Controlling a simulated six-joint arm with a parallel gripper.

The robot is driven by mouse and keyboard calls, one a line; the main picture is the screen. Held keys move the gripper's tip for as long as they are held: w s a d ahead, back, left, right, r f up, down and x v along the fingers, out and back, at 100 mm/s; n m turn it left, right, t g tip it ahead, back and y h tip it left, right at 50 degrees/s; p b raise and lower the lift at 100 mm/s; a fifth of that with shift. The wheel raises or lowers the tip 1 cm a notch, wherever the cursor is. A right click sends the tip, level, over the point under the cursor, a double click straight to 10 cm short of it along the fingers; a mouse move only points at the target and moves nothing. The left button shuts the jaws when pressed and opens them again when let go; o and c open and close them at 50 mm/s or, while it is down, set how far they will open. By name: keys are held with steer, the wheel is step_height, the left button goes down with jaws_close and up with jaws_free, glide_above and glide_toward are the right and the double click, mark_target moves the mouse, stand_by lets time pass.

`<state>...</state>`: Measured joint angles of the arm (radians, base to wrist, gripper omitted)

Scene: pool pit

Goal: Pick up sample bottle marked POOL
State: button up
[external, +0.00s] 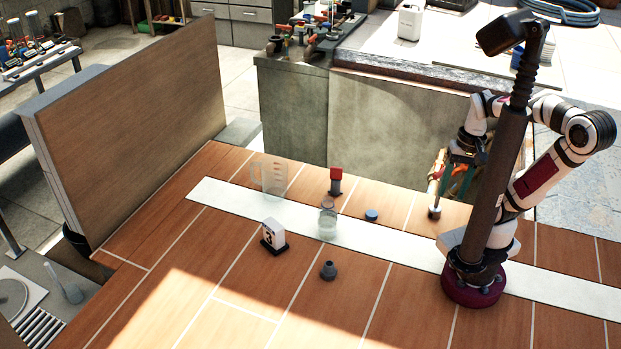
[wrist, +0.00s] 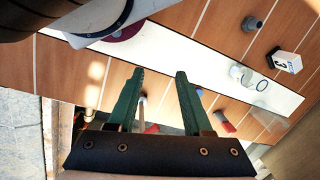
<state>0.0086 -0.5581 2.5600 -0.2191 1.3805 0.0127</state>
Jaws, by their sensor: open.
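A small clear bottle (external: 328,224) stands on the white strip near the middle of the deck in the external view. It looks like the sample bottle, but I cannot read a POOL mark on it. In the wrist view the clear bottle (wrist: 238,72) is right of my fingers, apart from them. My gripper (external: 457,186) hangs at the right of the deck, well right of the bottle. In the wrist view its two green fingers (wrist: 160,75) are spread with nothing held between them.
Near the bottle are a white number 3 marker (external: 273,233), a grey fitting (external: 328,270), a blue puck (external: 371,215), a red-topped grey item (external: 336,180) and a clear jug (external: 270,176). A tall board (external: 135,130) stands left. The front deck is clear.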

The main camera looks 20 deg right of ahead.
steer(key=o, duration=0.8)
